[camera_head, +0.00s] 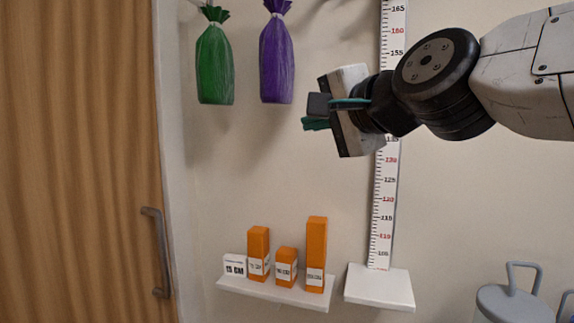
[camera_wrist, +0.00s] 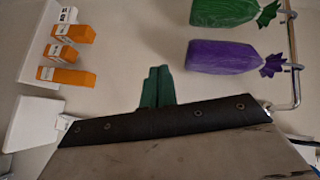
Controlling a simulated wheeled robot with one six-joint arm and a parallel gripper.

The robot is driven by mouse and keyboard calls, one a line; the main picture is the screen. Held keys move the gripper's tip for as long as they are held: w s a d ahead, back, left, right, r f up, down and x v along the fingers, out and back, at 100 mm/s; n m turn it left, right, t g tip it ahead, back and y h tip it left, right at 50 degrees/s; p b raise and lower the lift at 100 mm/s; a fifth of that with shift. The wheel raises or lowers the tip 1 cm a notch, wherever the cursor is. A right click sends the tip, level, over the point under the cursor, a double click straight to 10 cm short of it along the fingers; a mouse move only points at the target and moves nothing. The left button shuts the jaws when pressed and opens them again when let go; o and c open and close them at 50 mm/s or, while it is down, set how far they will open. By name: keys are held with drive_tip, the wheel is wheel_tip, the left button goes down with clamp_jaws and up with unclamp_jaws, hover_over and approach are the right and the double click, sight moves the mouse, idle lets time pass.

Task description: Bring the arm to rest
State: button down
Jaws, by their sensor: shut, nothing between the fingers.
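My gripper (camera_head: 316,123) shows at the upper right of the head view, on the arm that reaches in from the right edge. Its green fingers point left, are shut together and hold nothing. In the wrist view the green fingers (camera_wrist: 157,88) stand side by side, with bare wall beyond them. The gripper hangs in the air in front of the wall, left of the measuring strip (camera_head: 388,200), which the arm partly hides.
A green bag (camera_head: 214,65) and a purple bag (camera_head: 276,60) hang left of my gripper. Orange boxes (camera_head: 316,252) stand on a low white shelf (camera_head: 270,290). A white ledge (camera_head: 379,285) sits under the strip. A grey lidded container (camera_head: 513,303) stands lower right. A wooden door (camera_head: 80,160) is at left.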

drive_tip(key=s+d+f+n+g+h, duration=0.2)
drive_tip(key=s+d+f+n+g, duration=0.25)
drive_tip(key=f, duration=0.55)
drive_tip(key=s+d+f+n+g+h, duration=0.2)
drive_tip(key=s+d+f+n+g, duration=0.25)
drive_tip(key=f, duration=0.55)
drive_tip(key=s+d+f+g+h, duration=0.3)
drive_tip(key=s+d+f+h, duration=0.1)
drive_tip(key=s+d+f, duration=0.6)
drive_tip(key=s+d, duration=0.2)
drive_tip(key=d, duration=0.1)
drive_tip(key=shift+s+g, duration=0.3)
drive_tip(key=c, duration=2.1)
unclamp_jaws()
drive_tip(key=shift+c, duration=0.2)
